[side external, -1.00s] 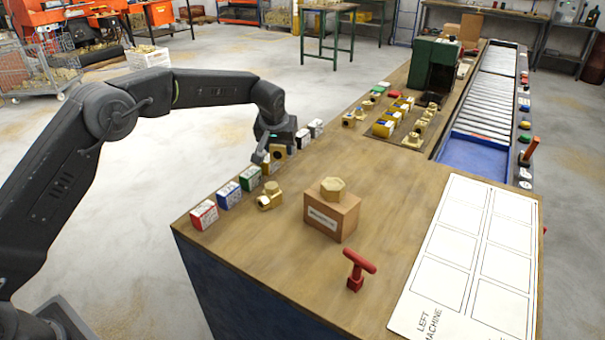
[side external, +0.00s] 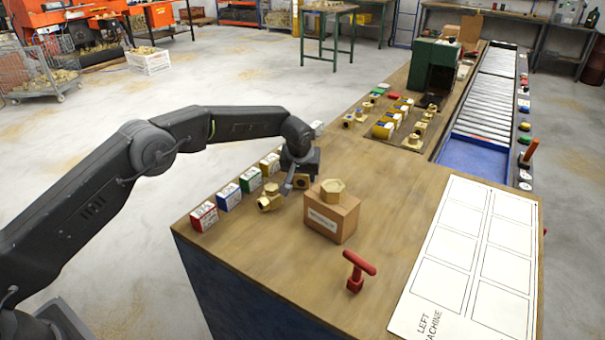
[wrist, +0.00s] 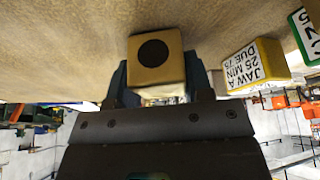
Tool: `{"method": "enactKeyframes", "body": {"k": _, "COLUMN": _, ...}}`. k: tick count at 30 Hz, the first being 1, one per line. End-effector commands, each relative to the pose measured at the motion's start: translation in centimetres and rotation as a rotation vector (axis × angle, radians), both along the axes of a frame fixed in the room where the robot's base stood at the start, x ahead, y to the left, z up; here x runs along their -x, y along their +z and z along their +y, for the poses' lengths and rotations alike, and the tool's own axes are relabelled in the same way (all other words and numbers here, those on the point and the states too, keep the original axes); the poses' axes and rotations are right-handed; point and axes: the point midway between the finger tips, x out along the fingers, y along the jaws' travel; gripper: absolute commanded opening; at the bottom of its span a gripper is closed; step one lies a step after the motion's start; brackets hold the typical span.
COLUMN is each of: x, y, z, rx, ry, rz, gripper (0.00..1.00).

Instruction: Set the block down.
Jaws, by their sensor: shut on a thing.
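My gripper (side external: 291,186) is over the near end of the wooden bench, between the row of labelled blocks and the cardboard box. In the wrist view my gripper (wrist: 157,82) has a finger on each side of a brass block (wrist: 156,58) and is shut on it. The block's facing side has a round dark hole. In the side view the block (side external: 302,181) shows only partly beside the fingers, low over the bench top (side external: 240,260). I cannot tell whether it touches the wood.
A cardboard box (side external: 325,222) with a brass hex piece (side external: 332,191) on it stands close at right. A brass fitting (side external: 269,199) lies close at left. Labelled yellow (side external: 270,165), green (side external: 250,180), blue (side external: 229,197) and red (side external: 203,216) blocks line the left edge.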

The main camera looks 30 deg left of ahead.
Motion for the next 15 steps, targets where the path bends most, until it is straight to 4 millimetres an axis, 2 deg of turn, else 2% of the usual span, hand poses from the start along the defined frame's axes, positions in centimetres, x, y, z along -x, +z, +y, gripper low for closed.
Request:
{"method": "enactKeyframes", "body": {"k": 6, "x": -0.07, "y": -0.13, "z": 0.00, "rx": 0.001, "ry": 0.000, "rz": -0.004, "gripper": 0.00}}
{"method": "enactKeyframes", "body": {"k": 7, "x": 0.02, "y": -0.35, "z": 0.00, "rx": 0.000, "ry": 0.000, "rz": 0.001, "gripper": 0.49}}
{"method": "enactKeyframes", "body": {"k": 15, "x": 0.02, "y": -0.33, "z": 0.01, "rx": 0.000, "ry": 0.000, "rz": 0.001, "gripper": 0.72}}
